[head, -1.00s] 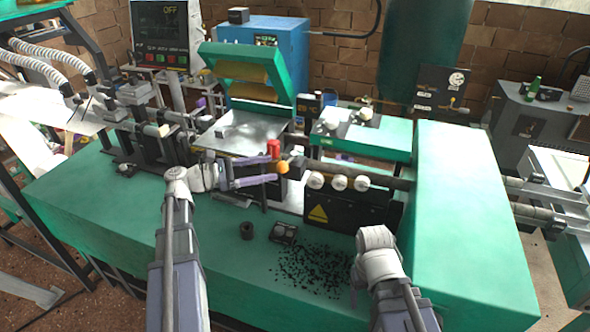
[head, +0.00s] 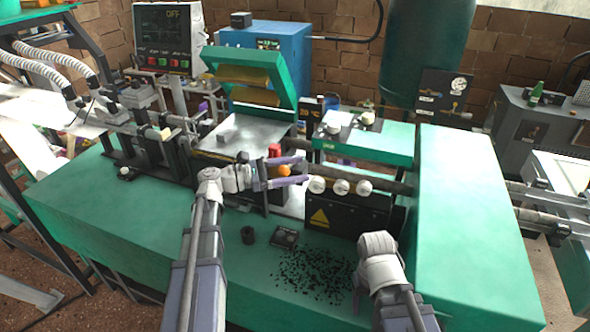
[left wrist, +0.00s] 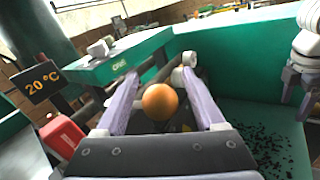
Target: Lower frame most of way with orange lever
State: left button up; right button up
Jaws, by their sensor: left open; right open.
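The orange lever knob (head: 284,170) stands at the front of the machine, just right of a red part. My left gripper (head: 287,171) is open around the knob, with its purple fingers on either side of it. In the left wrist view the orange knob (left wrist: 160,102) sits between the two fingers, and I see gaps on both sides. The green hinged frame (head: 255,75) is raised, tilted up above the flat metal plate (head: 243,134). My right gripper is mostly hidden behind its own wrist at the front edge of the bench; its fingers cannot be made out.
A black panel with round white knobs (head: 342,187) stands just right of the lever. A dark ring (head: 248,235), a small black box (head: 284,237) and scattered black bits (head: 312,272) lie on the green bench (head: 130,215). A red part (head: 274,151) is close behind my left fingers.

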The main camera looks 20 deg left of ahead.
pick_arm(q)
jog(key=shift+c, duration=0.3)
jog(key=c, duration=1)
jog(key=shift+s+f, duration=0.1)
grip_shut()
jog(key=shift+d, duration=0.1)
